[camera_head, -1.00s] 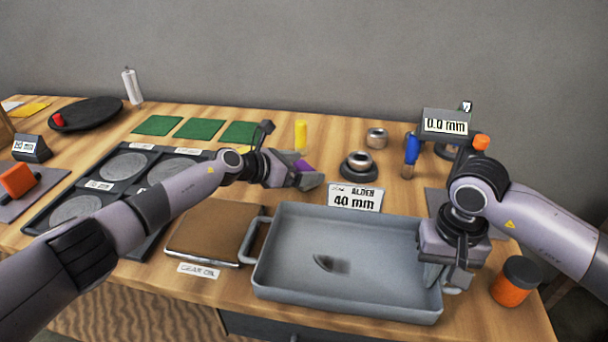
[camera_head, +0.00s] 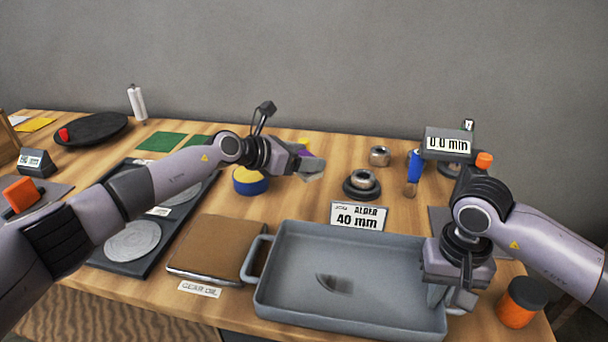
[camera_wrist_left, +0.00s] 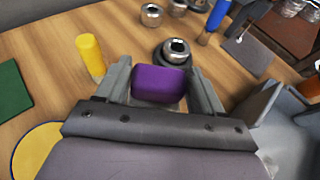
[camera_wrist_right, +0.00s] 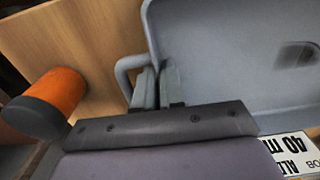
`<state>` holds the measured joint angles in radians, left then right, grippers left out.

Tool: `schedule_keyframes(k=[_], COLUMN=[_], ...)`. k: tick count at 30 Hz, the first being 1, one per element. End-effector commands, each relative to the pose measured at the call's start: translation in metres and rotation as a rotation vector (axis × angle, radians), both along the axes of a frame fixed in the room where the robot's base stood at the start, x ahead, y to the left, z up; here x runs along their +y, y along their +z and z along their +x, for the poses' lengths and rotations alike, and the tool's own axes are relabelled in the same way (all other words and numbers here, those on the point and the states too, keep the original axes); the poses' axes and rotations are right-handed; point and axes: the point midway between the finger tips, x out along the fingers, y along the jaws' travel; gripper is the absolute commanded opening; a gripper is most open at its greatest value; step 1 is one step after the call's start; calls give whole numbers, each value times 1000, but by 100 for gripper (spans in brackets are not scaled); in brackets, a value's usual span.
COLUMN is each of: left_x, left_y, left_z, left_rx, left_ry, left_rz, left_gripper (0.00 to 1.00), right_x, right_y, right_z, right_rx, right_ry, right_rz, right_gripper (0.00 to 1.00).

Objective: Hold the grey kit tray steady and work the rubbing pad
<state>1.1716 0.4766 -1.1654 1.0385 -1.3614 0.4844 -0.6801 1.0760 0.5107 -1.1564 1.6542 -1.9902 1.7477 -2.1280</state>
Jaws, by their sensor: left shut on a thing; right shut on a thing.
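The grey kit tray (camera_head: 385,295) stands at the front of the bench, with a dark smudge (camera_head: 332,284) on its floor. My right gripper (camera_head: 440,290) is shut on the handle at its right end; the handle also shows in the right wrist view (camera_wrist_right: 124,70). The purple rubbing pad (camera_wrist_left: 158,84) sits between the fingers of my left gripper (camera_wrist_left: 160,85), which is shut on it. In the head view my left gripper (camera_head: 308,165) is in the air behind the tray and apart from it, hiding most of the pad.
An orange jar (camera_head: 518,305) stands to the right. A blue tin with yellow top (camera_head: 250,181) is below my left wrist.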

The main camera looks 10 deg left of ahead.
Motion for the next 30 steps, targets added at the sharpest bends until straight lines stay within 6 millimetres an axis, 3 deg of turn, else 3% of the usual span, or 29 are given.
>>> schedule_keyframes(k=[5, 8, 11, 18, 24, 30], left_x=[-5, -17, -36, -79, -100, -107], left_y=[21, 26, 31, 49, 18, 9], left_z=[-6, -20, -46, -135, -200, -232], left_rx=[-1, 0, 0, -1, 4, 0], left_ry=[-21, -74, -163, -449, -672, -778], left_rz=[0, 0, -1, 0, -5, -1], left_gripper=[32, 32, 32, 32, 32, 32], right_x=[0, 0, 0, 0, 0, 0], right_y=[0, 0, 0, 0, 0, 0], right_z=[0, 0, 0, 0, 0, 0], right_rx=[-1, -1, -1, -1, -1, -1], right_ry=[0, 0, 0, 0, 0, 0], right_rz=[1, 1, 1, 1, 1, 1], right_gripper=[0, 0, 0, 0, 0, 0])
